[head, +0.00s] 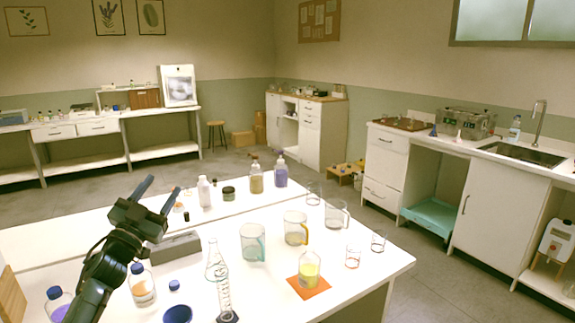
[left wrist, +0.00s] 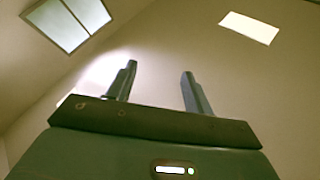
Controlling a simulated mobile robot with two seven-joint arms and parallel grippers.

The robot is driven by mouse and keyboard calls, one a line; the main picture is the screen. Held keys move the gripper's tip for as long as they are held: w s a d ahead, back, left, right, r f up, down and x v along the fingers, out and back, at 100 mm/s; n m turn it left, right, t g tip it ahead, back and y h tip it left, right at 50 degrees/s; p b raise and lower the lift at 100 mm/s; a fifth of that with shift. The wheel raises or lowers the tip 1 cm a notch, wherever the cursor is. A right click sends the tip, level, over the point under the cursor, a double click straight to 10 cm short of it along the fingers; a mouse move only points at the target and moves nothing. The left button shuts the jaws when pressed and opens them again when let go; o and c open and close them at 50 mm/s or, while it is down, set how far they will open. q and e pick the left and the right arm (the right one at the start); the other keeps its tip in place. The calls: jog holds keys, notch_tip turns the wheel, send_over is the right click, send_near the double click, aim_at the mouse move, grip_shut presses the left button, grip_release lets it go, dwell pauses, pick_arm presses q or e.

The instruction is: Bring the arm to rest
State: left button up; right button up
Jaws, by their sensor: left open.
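My left gripper (head: 158,193) is raised above the left part of the white table (head: 375,268), its fingers pointing up. Its two fingers are apart with nothing between them. In the left wrist view, the open gripper (left wrist: 158,88) points toward the ceiling and a window, with empty air between the fingers. My left arm comes in from the lower left and hides part of the table. My right gripper is not in view.
Near the arm stand an orange-filled bottle (head: 142,285), a purple-filled bottle (head: 58,303), a grey block (head: 174,246) and a blue bowl (head: 178,314). A conical flask (head: 216,262), a graduated cylinder (head: 225,298) and several beakers stand to the right. A yellow-filled beaker (head: 309,272) sits on an orange mat (head: 322,290).

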pick_arm(q)
jog(key=w+a+f+n+g+y, duration=0.3)
jog(key=a+f+n+g+y, duration=0.3)
jog(key=f+y, duration=0.35)
jog(key=s+d+f+m+g+h, duration=0.1)
jog(key=s+d+f+h, duration=0.1)
jog(key=s+d+f, duration=0.35)
jog(key=s+d+f+g+h, duration=0.1)
jog(key=s+d+f+h, duration=0.15)
jog(key=s+f, duration=0.65)
jog(key=s+d+f+g, duration=0.1)
jog(key=s+d+f, duration=0.3)
jog(key=s, duration=0.4)
jog(key=s+d+f+g+h, duration=0.1)
jog(key=s+d+f, duration=0.3)
jog(key=s, duration=0.5)
jog(key=s+d+f+g, duration=0.1)
jog(key=s+d+f, duration=0.3)
jog(key=s, duration=0.4)
jog(key=shift+s+g+h, duration=0.25)
jog(key=shift+g+h, duration=0.05)
jog(key=shift+g, duration=0.1)
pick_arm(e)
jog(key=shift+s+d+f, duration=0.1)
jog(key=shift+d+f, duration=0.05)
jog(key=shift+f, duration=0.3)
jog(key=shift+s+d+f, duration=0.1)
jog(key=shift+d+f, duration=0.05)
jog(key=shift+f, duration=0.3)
